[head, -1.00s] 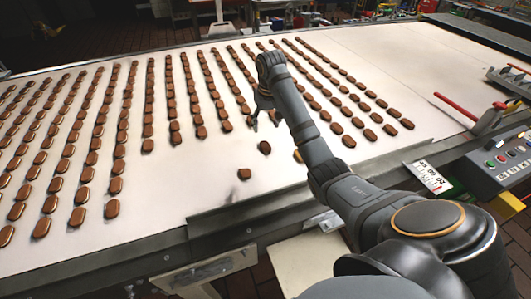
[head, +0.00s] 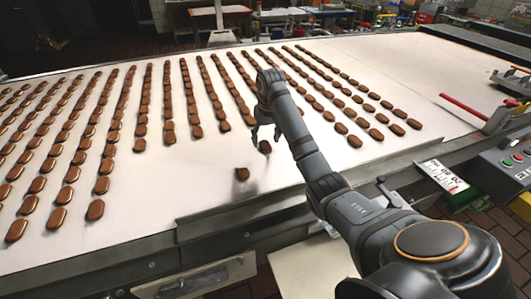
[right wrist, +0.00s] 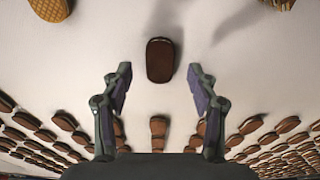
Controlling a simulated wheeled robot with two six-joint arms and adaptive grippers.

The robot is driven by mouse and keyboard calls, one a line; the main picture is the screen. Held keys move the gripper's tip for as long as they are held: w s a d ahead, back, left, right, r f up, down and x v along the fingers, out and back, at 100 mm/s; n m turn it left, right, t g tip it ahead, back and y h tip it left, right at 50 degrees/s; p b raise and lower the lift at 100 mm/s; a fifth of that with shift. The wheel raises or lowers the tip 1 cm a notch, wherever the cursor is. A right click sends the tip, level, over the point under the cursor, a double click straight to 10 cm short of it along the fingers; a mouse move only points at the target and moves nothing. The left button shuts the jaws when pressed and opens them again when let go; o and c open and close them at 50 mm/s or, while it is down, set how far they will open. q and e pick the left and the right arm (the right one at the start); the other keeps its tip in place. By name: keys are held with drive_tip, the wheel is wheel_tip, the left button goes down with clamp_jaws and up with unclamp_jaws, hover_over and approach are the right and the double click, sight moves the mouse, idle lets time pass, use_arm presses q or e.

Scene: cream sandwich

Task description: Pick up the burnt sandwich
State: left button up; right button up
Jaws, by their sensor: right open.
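My right gripper (head: 265,131) is open and empty, low above the white belt. A dark brown sandwich (head: 265,147) lies just in front of its fingertips. In the right wrist view a dark sandwich (right wrist: 160,60) lies flat ahead of the gap between the fingers (right wrist: 160,72), with neither finger touching it. I cannot tell for certain which is burnt. My left gripper is not in view.
Several rows of brown sandwiches cover the white belt (head: 140,190) behind and on both sides. A lighter, tan sandwich (right wrist: 280,3) is cut off at the wrist view's top right. A control panel (head: 510,170) and a red handle (head: 462,106) stand at the right.

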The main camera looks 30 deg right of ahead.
drive_tip(key=shift+w+d+f, duration=0.1)
drive_tip(key=shift+w+f, duration=0.05)
drive_tip(key=shift+f, duration=0.4)
drive_tip(key=shift+w+f, duration=0.15)
drive_tip(key=shift+f, duration=0.35)
drive_tip(key=shift+s+r, duration=0.15)
drive_tip(key=shift+c, duration=1.4)
drive_tip(key=c, duration=0.6)
